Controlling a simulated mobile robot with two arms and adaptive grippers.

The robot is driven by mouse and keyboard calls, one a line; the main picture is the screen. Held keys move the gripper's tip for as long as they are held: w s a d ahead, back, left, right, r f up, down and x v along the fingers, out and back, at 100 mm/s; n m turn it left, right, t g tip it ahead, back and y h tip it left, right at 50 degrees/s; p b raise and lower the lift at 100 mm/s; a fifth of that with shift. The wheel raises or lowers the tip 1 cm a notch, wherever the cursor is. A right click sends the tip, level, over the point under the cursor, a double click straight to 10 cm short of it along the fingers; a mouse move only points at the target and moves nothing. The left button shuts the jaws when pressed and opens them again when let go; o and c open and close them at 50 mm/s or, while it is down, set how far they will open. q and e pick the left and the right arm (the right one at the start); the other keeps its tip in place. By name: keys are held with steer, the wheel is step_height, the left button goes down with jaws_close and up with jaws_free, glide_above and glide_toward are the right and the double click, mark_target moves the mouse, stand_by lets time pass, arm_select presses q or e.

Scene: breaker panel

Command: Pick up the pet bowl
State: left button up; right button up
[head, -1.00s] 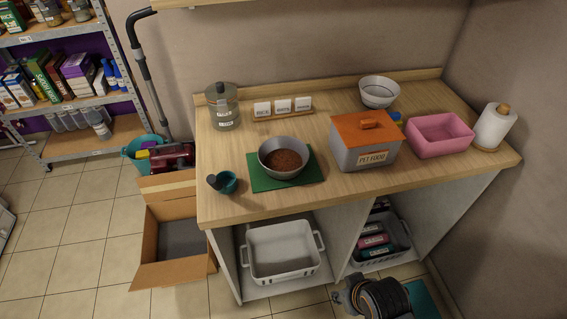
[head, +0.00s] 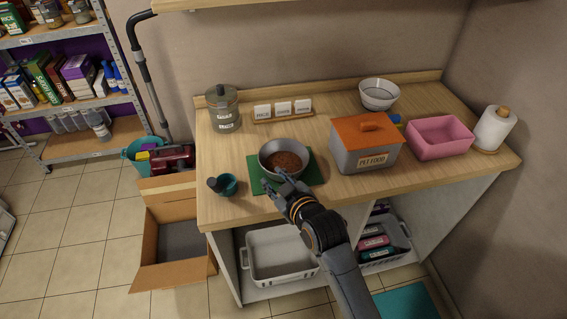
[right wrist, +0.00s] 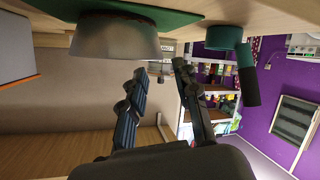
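The pet bowl (head: 284,158) is a grey metal bowl with brown kibble in it, standing upright on a green mat (head: 261,183) on the wooden counter. In the right wrist view, which is upside down, the bowl (right wrist: 115,40) is at the upper left beside the fingers. My right gripper (head: 272,179) is at the bowl's front side, near its rim. Its two fingers are apart with nothing between them in the right wrist view (right wrist: 160,68). I cannot tell whether a finger touches the bowl. My left gripper is not in view.
A teal scoop cup (head: 228,185) stands just left of the mat. A pet food box (head: 364,158) with an orange lid stands to the right, beside a pink bin (head: 440,137). A glass jar (head: 223,112) and small labelled cards (head: 283,107) are behind.

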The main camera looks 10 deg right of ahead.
steer(key=shift+x, duration=3.65)
steer(key=shift+c, duration=0.4)
jaws_close()
